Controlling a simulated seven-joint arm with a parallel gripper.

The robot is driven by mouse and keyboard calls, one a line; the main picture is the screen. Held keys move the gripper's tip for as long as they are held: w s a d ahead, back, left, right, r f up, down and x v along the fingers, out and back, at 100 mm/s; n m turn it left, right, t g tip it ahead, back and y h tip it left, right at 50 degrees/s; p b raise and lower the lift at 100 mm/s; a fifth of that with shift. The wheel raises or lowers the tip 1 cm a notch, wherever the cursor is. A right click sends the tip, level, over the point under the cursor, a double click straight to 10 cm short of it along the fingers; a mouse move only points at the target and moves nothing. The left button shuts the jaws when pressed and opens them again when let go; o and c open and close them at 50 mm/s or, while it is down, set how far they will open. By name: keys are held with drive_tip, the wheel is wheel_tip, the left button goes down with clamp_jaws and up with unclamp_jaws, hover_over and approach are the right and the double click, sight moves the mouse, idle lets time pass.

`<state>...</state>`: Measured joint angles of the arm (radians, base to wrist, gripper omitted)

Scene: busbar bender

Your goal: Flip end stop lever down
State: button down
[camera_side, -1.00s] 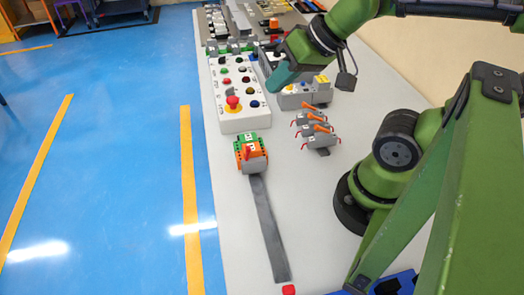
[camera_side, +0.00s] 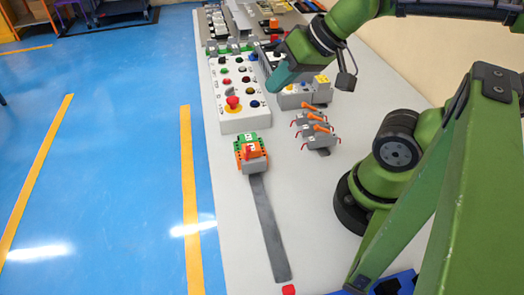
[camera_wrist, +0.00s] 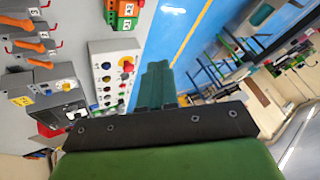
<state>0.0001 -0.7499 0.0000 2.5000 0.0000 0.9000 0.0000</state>
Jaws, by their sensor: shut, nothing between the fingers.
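I cannot tell which part is the end stop lever. Several orange levers (camera_side: 317,117) sit in a row on grey modules with red side wires, right of the middle of the table; they also show at the left in the wrist view (camera_wrist: 32,45). A green and orange block (camera_side: 251,153) with a red part on top stands at the head of a long grey bar (camera_side: 268,225). My gripper (camera_side: 271,88) is shut and empty, behind both, near the right edge of the button panel. Its teal fingers are together in the wrist view (camera_wrist: 157,66).
A white button panel (camera_side: 243,119) with a red emergency stop stands left of my gripper. A grey box with a yellow label (camera_side: 300,97) is close on its right. More equipment crowds the far table end. The pale table (camera_side: 225,215) has free room beside the bar; blue floor lies left.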

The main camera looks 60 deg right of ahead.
drive_tip(key=w+d+n+t+h, duration=0.25)
drive_tip(key=w+d+n, duration=0.35)
drive_tip(key=d, duration=0.4)
drive_tip(key=w+d+n+t+h, duration=0.2)
drive_tip(key=w+d+n+h, duration=0.15)
drive_tip(key=w+d, duration=0.55)
drive_tip(key=s+a+f+n+g+y, duration=0.25)
drive_tip(key=a+f+n+y, duration=0.4)
drive_tip(key=n, duration=0.65)
drive_tip(key=s+a+f+n+g+y, duration=0.1)
drive_tip(key=s+n+g+y, duration=0.1)
drive_tip(key=s, duration=0.4)
drive_tip(key=s+a+f+n+g+y, duration=0.2)
drive_tip(key=s+n+g+y, duration=0.1)
drive_tip(key=s+n+g, duration=0.2)
drive_tip(key=shift+s+a+f+g, duration=0.25)
drive_tip(key=shift+s+g, duration=0.25)
drive_tip(key=shift+g, duration=0.2)
drive_tip(key=shift+y, duration=0.25)
